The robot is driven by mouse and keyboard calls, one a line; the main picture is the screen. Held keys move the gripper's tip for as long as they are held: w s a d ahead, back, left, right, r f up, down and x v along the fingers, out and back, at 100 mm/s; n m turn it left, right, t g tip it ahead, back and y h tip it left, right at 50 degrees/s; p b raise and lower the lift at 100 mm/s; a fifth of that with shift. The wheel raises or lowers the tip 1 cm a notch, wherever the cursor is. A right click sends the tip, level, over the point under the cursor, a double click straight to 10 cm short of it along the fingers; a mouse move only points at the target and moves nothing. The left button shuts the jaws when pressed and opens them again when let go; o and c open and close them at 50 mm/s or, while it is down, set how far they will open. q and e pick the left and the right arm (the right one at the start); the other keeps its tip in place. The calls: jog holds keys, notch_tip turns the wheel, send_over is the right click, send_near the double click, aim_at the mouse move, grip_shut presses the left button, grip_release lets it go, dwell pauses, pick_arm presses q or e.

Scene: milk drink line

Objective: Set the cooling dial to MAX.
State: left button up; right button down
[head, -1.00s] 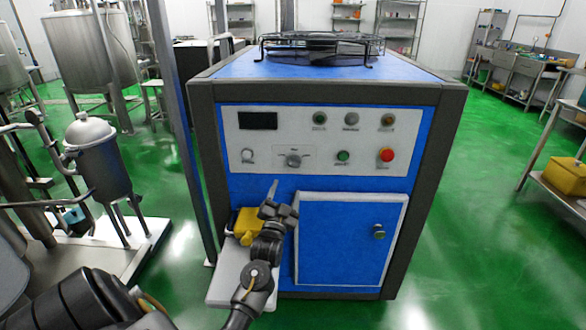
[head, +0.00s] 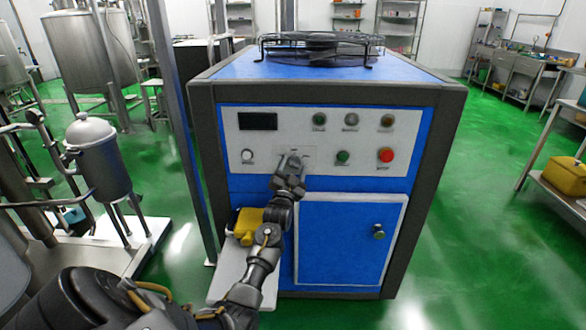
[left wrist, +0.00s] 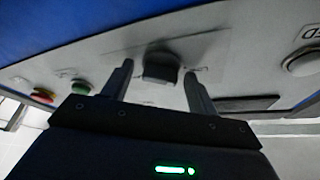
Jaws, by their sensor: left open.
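The cooling dial (left wrist: 161,66) is a dark knob on the white control panel (head: 290,122) of the blue machine. In the head view my left gripper (head: 290,163) covers most of it. In the left wrist view the open left gripper (left wrist: 157,72) has one finger on each side of the dial, with gaps visible between the fingers and the knob. I cannot tell whether the fingertips touch the panel. The dial's markings are too blurred to read. My right gripper is not in view.
A green button (head: 343,157) and a red button (head: 386,155) sit right of the dial, a pale round knob (head: 247,156) left of it. Below are a yellow object (head: 246,227) on a small shelf (head: 232,275) and a blue door (head: 340,245).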

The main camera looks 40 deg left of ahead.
pick_arm(q)
jog(key=c, duration=0.8)
jog(key=shift+c, duration=0.2)
